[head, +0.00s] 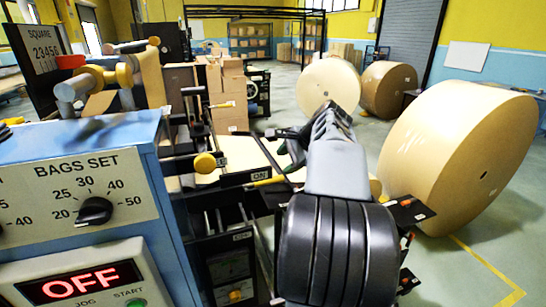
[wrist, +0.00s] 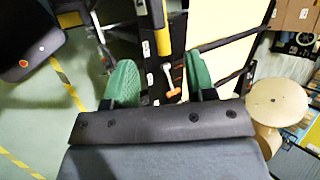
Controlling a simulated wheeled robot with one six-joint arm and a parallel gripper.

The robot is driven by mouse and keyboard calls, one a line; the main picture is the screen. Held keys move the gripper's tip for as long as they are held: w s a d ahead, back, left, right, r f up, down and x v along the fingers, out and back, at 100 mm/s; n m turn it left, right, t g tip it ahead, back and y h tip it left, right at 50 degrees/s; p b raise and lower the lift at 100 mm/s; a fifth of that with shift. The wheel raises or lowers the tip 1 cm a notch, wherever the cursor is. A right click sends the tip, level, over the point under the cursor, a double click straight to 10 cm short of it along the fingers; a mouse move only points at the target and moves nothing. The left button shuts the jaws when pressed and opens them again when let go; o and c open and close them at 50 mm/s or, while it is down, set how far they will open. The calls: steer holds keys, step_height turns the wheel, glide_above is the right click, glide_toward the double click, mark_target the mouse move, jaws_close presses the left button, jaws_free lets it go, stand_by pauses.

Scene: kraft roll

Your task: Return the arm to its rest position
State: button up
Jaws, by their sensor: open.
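My arm reaches forward from the bottom of the head view, with its black ribbed section and grey link in front of the machine. My gripper (wrist: 162,78) shows in the wrist view as two green finger pads set wide apart, open with nothing between them. In the head view my gripper (head: 288,143) is partly hidden by my own wrist, and only a little green shows. It is close to the machine's black frame and the cream paper sheet (head: 240,155); I cannot tell the exact gap.
The blue machine panel (head: 85,190) at left has a BAGS SET knob (head: 95,211) and a lit OFF display (head: 80,284). A large kraft roll (head: 455,150) stands at right, with smaller rolls (head: 328,85) behind. Green floor is open between them.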

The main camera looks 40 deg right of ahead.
stand_by(0.3)
steer(key=s+a+f+n+g+h, duration=0.1)
steer(key=s+a+f+n+g, duration=0.25)
steer(key=f+n, duration=0.4)
steer(key=s+a+f+n, duration=0.2)
steer(key=a+n, duration=0.4)
steer(key=a, duration=0.5)
steer(key=s+a+f+n, duration=0.3)
steer(key=a+n, duration=0.4)
steer(key=a, duration=0.5)
steer(key=shift+s+f+h, duration=0.2)
steer(key=shift+s+h, duration=0.1)
steer(key=shift+h, duration=0.1)
steer(key=shift+t, duration=0.25)
